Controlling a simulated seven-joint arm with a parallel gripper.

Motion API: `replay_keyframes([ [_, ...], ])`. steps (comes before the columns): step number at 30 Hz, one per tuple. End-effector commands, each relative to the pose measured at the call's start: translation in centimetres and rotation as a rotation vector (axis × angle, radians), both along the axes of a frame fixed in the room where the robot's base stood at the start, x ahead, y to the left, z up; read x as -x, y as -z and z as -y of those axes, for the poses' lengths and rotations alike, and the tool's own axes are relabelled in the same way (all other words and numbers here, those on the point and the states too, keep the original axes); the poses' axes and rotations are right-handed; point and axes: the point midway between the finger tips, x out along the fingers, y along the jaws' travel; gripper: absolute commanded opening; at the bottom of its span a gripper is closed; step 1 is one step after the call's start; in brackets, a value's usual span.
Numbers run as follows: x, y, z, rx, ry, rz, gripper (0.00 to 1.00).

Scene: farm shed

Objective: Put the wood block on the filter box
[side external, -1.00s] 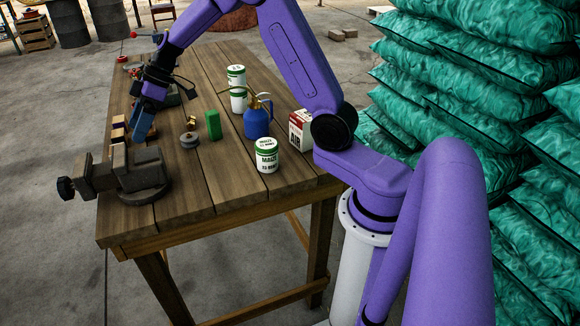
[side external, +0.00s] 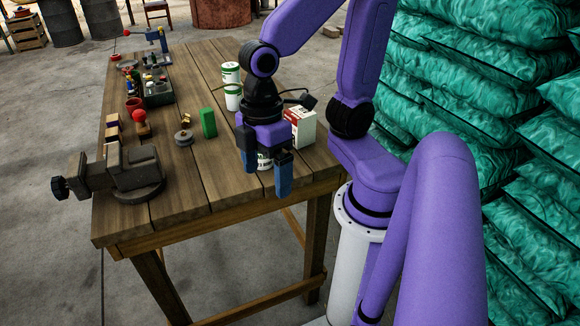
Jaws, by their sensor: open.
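The filter box (side external: 303,127), white with a red marked side, stands upright near the table's right edge. At the table's left edge are small tan wooden pieces with dark parts; one of these looks like the wood block (side external: 113,132), though it is too small to be sure. My gripper (side external: 265,190) points down over the right front of the table, left of and nearer than the filter box. Its blue fingers are apart, with no held object visible between them. It hides most of the maize tin (side external: 265,162) and the blue can.
A vise (side external: 128,172) stands at the front left. A green block (side external: 208,122), a grey round part (side external: 184,138) and a red-knobbed wooden item (side external: 140,120) are mid-table. Bare planks lie at the front middle.

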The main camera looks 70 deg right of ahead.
Motion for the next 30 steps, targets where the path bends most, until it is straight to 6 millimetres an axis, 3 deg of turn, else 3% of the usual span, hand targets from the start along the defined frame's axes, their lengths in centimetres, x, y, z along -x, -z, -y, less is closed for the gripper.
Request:
replay_keyframes([
  [1,1.2,0.1,0.7,0.015,-0.014,0.015,0.93],
  [6,3.1,0.5,2.3,0.049,-0.025,0.05,0.93],
  [9,3.6,0.6,2.7,0.057,-0.028,0.059,0.74],
  [21,3.6,0.6,2.8,0.058,-0.026,0.061,0.74],
  [26,2.7,0.3,2.1,0.058,0.004,0.065,0.74],
  [30,-0.4,-0.7,0.0,0.059,0.112,0.079,0.74],
])
